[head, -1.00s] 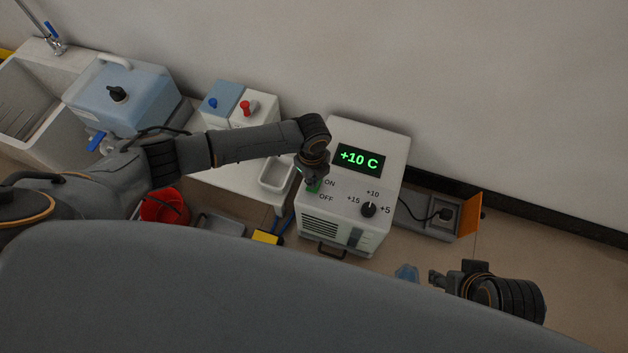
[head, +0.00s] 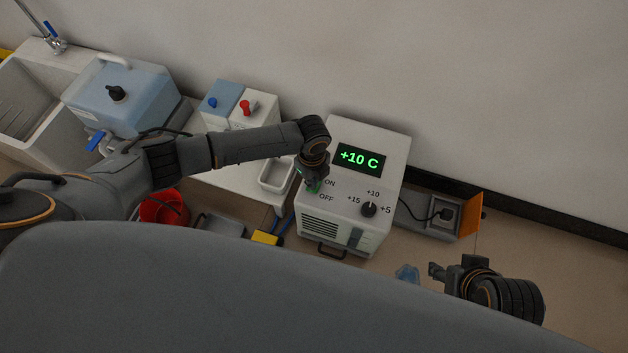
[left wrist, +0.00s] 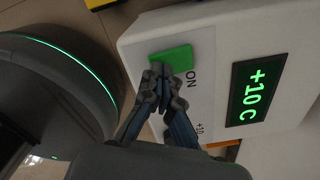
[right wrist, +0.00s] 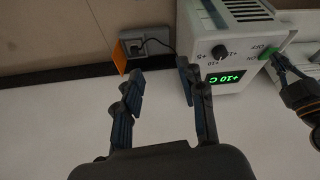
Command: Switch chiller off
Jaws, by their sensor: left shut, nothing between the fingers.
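The chiller (head: 335,215) is a white box whose display (head: 358,159) reads +10 C in green. A green switch (head: 313,187) sits beside the ON and OFF labels, and a black dial (head: 369,210) is to its right. My left gripper (head: 312,183) is shut and empty at the switch. In the left wrist view its closed fingertips (left wrist: 160,72) are over the green switch (left wrist: 172,58), seemingly at it; contact is hard to tell. My right gripper (right wrist: 155,90) is open and empty, apart from the chiller (right wrist: 232,25), low at the right in the head view (head: 437,272).
A wall socket with a plug (head: 443,213) and an orange flap (head: 470,214) is right of the chiller. A sink (head: 35,95), blue tank (head: 125,95), side table with a white tray (head: 277,176) and red bucket (head: 160,207) are left.

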